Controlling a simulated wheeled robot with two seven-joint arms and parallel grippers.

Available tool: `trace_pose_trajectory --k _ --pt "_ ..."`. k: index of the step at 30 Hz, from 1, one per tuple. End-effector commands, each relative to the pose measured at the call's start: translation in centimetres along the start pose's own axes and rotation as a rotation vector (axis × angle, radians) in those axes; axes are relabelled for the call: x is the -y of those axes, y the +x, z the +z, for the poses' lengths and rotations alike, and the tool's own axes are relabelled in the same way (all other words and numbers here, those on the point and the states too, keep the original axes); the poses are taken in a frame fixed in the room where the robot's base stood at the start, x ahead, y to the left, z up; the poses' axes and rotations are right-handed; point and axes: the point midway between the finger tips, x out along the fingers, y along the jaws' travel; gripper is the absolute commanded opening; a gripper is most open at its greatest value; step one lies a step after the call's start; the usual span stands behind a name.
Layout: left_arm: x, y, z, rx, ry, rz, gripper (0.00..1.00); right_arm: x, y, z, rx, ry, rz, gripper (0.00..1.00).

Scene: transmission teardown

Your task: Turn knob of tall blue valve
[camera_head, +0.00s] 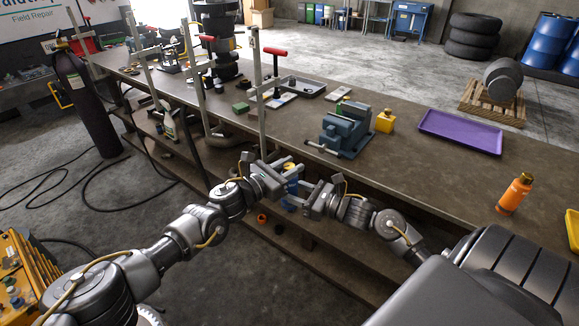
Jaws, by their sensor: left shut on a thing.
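A blue valve (292,187) with a yellow knob (288,166) on top stands upright between my two grippers, near the front edge of the workbench. My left gripper (286,175) reaches in from the left and is shut on the valve's upper part, at the knob. My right gripper (297,196) comes from the right, lower down, with its fingers apart beside the blue body. The picture is too small to tell whether those fingers touch it. The fingers hide much of the valve.
The long workbench (400,180) holds a blue-grey vise (343,132), a yellow block (385,121), a purple tray (460,132) and an orange bottle (514,194). Upright clamps with red handles stand along the left. Bench top right of the grippers is mostly clear.

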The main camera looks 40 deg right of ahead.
Motion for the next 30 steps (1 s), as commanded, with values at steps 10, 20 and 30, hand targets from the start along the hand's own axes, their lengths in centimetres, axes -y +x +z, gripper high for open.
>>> trace_pose_trajectory --k 10,20,30 --pt "-0.2 -0.1 0.0 -0.001 0.001 0.005 0.5 0.0 0.0 0.2 0.005 -0.003 0.0 0.0" --pt "-0.1 -0.2 0.0 0.0 0.001 0.004 0.5 0.1 0.0 0.2 0.005 -0.003 -0.001 0.0" --pt "-0.2 -3.7 -0.1 -0.001 0.001 0.004 0.5 0.1 0.0 0.2 0.006 -0.003 -0.001 0.0"
